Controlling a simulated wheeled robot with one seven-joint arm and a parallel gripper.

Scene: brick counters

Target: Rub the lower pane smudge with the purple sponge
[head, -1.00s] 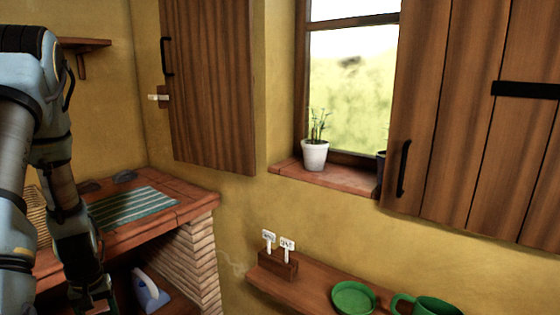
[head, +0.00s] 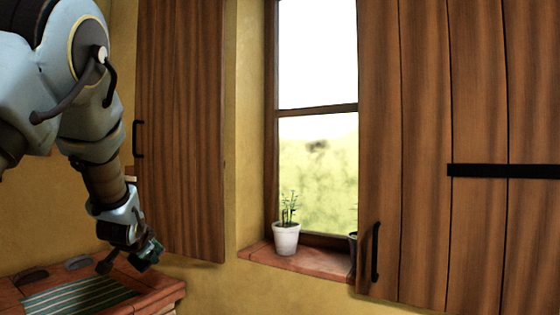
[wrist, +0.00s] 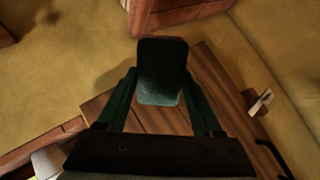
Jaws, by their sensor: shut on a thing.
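The window's lower pane (head: 325,190) has a dark smudge (head: 318,146) near its top, seen against the bright view outside. My gripper (head: 150,252) is at the lower left of the head view, above the counter and well left of the window. In the wrist view my gripper (wrist: 161,108) is shut on a block-like sponge (wrist: 162,68). It looks dark teal-grey here; I cannot make out any purple. The sponge is held between the two green fingers, apart from the window.
An open wooden shutter (head: 180,130) stands between my gripper and the window. Another shutter (head: 440,100) covers the right side. A potted plant (head: 286,238) stands on the sill (head: 305,263) below the pane. A striped cloth (head: 75,297) lies on the counter.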

